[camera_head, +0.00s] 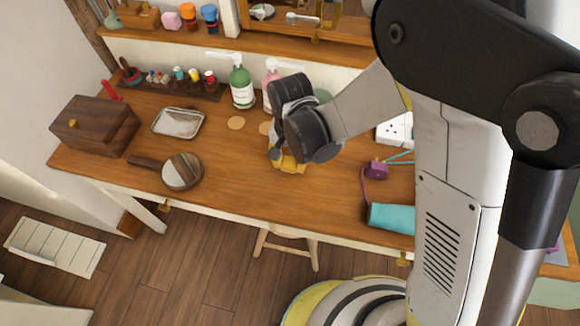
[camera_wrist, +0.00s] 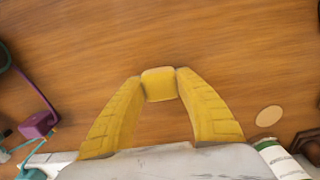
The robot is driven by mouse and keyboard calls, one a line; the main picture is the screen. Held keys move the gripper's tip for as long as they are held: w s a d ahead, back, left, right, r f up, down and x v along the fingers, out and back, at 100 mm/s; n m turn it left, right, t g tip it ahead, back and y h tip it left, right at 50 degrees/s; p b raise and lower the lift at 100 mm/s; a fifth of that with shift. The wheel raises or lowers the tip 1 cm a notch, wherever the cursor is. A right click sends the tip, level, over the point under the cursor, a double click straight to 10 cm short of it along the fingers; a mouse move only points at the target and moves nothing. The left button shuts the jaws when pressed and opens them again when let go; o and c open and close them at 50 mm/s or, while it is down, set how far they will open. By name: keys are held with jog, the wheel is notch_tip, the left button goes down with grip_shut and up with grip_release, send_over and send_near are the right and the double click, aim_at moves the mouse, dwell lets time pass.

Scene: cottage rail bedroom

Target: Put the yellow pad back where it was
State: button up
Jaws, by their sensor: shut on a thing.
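The yellow pad (camera_wrist: 159,84) is a small block between the fingertips of my gripper (camera_wrist: 160,86) in the wrist view. The gripper's long yellow fingers are shut on its two sides. Bare wooden table (camera_wrist: 220,45) shows around it; I cannot tell whether the pad touches the surface. In the head view my gripper (camera_head: 288,163) points down over the middle of the table (camera_head: 235,185). There the wrist hides much of it, and I cannot tell the pad from the yellow fingers.
A mirror (camera_head: 182,171), metal tray (camera_head: 178,122) and wooden box (camera_head: 95,124) are at left. A purple-and-teal hair dryer (camera_head: 391,217) lies at right.

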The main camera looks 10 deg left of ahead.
aim_at(290, 162)
jog(key=shift+f, duration=0.7)
jog(key=shift+r, duration=0.15)
grip_shut()
jog(key=o, duration=1.3)
grip_release()
jog(key=shift+c, duration=0.2)
notch_tip(290, 162, up, 12)
jog(key=p, duration=0.5)
jog(key=shift+p, duration=0.35)
